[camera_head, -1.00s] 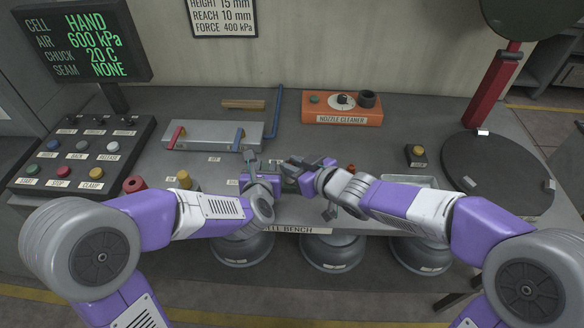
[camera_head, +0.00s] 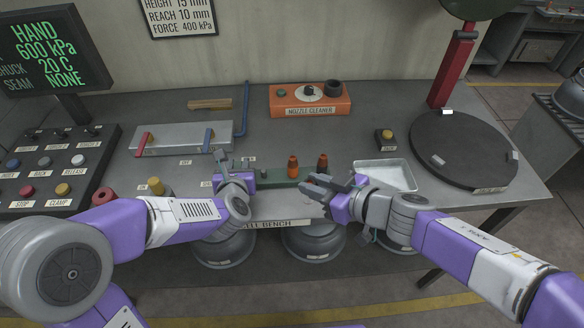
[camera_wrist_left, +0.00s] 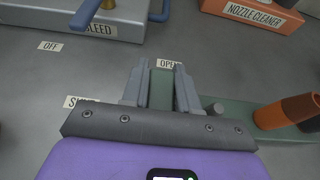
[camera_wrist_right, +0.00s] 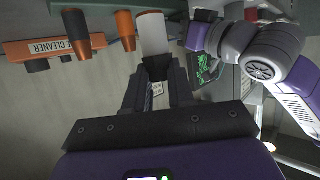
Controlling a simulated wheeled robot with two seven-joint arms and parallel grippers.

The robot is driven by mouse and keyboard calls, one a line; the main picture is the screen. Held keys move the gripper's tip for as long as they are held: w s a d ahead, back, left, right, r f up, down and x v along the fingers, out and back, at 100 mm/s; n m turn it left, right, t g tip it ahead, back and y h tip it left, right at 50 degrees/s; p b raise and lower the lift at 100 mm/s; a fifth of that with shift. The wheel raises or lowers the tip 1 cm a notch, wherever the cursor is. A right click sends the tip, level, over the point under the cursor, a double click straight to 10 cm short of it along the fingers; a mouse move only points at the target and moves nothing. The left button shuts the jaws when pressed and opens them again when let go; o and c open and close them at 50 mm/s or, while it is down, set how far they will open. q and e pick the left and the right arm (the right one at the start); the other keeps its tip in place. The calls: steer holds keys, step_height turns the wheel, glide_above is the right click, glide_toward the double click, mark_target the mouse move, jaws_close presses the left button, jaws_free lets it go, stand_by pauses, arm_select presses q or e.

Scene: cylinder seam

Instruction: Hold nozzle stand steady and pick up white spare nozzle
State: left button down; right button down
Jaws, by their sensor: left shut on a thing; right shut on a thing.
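The green nozzle stand (camera_head: 278,181) lies at the bench's front, left to right. My left gripper (camera_head: 228,168) is shut on its left end; the left wrist view shows the green bar (camera_wrist_left: 161,90) between the fingers. Two orange nozzles, one (camera_head: 292,167) and another (camera_head: 323,162), stand upright on it. My right gripper (camera_head: 318,186) is in front of the stand's right part. In the right wrist view a white nozzle (camera_wrist_right: 153,34) is between its shut fingertips. I cannot clearly make out this nozzle in the head view.
The orange nozzle cleaner (camera_head: 310,100) stands behind the stand. A shallow tray (camera_head: 386,175) lies right of my right gripper, with a dark round turntable (camera_head: 462,150) beyond. A grey box with red and blue levers (camera_head: 184,138) is at left.

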steer(key=shift+s+d, duration=1.25)
arm_select(q)
steer(key=c, duration=0.8)
jaws_free()
steer(key=v, duration=0.7)
steer(key=shift+s+r, duration=0.15)
steer(key=shift+s, duration=0.1)
